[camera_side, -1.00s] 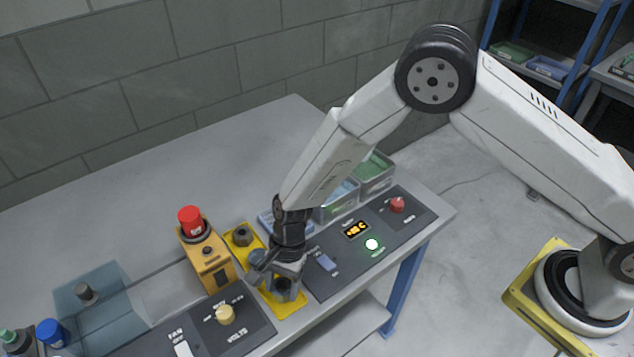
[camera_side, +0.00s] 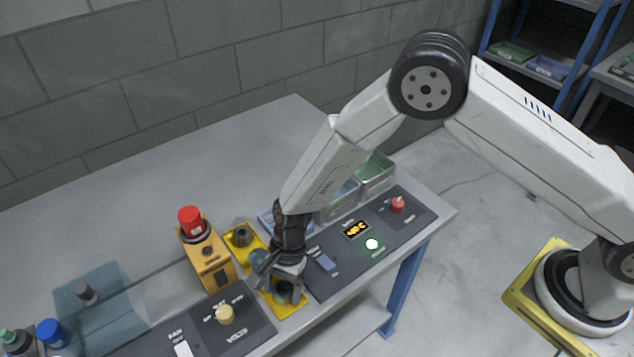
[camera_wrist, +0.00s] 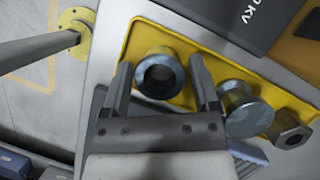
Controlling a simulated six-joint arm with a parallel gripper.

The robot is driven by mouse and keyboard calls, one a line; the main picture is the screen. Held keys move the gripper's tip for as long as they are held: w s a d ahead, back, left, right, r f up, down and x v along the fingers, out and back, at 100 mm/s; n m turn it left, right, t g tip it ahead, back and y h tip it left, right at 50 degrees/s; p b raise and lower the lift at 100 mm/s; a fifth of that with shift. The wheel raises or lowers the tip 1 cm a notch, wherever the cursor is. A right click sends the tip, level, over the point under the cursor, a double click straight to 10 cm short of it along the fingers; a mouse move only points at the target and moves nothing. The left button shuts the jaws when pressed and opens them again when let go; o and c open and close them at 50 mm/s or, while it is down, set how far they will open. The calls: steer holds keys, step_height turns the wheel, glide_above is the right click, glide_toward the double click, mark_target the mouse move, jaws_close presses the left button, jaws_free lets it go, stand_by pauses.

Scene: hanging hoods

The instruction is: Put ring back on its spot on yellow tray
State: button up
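The yellow tray (camera_wrist: 215,65) lies on the bench; part of it shows in the side view (camera_side: 292,309). The grey metal ring (camera_wrist: 160,73) stands at one end of the tray, its dark hole facing the wrist camera; it also shows in the side view (camera_side: 284,293). A round metal cylinder (camera_wrist: 246,108) and a hex nut (camera_wrist: 292,134) sit along the tray beside it. My gripper (camera_wrist: 163,67) is open, with one finger on each side of the ring and small gaps visible. Any contact low on the ring is hidden.
An orange box with a red cap (camera_side: 206,260) stands left of the tray. Panels with a cream knob (camera_side: 225,314) and a red knob (camera_side: 397,205) flank it. Bins (camera_side: 374,176) stand behind. The back left of the bench is clear.

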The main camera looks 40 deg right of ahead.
steer(key=shift+o, duration=0.9)
steer(key=shift+r, duration=0.15)
steer(key=d+r+n+t+h, duration=0.2)
steer(key=d+r+n, duration=0.3)
steer(key=d+r, duration=1.1)
steer(key=s+d+r+n+t+h, duration=0.1)
steer(key=s+d+r+n+t, duration=0.1)
steer(key=s+d+n, duration=0.5)
steer(key=s+d+r, duration=0.1)
steer(key=d, duration=0.5)
steer(key=shift+s+r+t+h, duration=0.3)
steer(key=shift+s+t+h, duration=0.1)
